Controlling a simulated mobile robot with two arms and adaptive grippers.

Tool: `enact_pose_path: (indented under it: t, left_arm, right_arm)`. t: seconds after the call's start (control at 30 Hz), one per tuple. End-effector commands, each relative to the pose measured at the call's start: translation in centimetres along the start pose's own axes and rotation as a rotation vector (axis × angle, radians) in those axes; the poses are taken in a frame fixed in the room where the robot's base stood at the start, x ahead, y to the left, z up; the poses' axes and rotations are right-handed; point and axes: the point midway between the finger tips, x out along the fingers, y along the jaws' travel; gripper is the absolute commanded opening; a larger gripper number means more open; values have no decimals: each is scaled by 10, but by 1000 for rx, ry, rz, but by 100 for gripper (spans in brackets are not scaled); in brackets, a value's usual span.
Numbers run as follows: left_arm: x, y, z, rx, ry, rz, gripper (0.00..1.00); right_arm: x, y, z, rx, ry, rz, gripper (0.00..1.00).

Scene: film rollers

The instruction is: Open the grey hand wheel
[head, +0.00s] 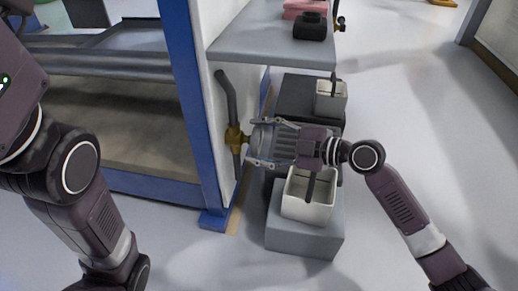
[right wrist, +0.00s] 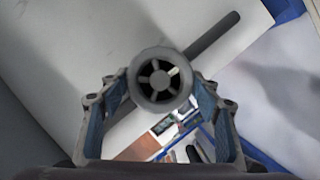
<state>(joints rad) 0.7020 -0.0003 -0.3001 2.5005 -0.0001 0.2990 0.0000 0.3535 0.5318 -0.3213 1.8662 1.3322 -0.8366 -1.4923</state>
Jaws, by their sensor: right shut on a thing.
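The grey hand wheel (head: 259,137) sits on the brass valve body (head: 235,138) of a dark upright pipe (head: 226,92) beside a white panel. The right wrist view shows the wheel (right wrist: 160,80) face-on, as a round spoked disc with the grey pipe (right wrist: 212,36) running diagonally behind it. My right gripper (head: 262,143) reaches in from the right.
A grey shelf (head: 265,45) with a black item (head: 310,27) and a pink item (head: 303,8) projects above the valve. Below my right gripper a white bin (head: 306,207) stands on a grey block (head: 304,240). Another bin (head: 331,100) stands behind. Floor is clear at right.

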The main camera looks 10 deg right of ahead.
Motion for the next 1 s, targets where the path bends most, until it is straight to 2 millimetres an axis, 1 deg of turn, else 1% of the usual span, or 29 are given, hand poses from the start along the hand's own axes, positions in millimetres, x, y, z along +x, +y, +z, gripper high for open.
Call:
enact_pose_path:
  t: [0.03,0.2,0.7,0.73,0.87,1.0]
  left_arm:
    - [-7,1,-2,0,0,0,27]
    - [-12,3,-4,0,0,0,27]
    - [-14,3,-5,-1,1,1,27]
    - [-14,3,-5,-1,1,1,27]
    - [-14,3,-5,-1,1,1,27]
    - [-14,3,-5,-1,0,1,27]
  right_arm:
    - [1,-4,2,-17,-1,5,33]
    - [1,-3,2,-56,-1,21,33]
    - [0,-2,0,-71,-2,26,33]
    - [0,-2,1,-71,-2,25,60]
    - [0,-2,0,-70,-1,26,74]
    - [0,-1,0,-70,-1,27,75]
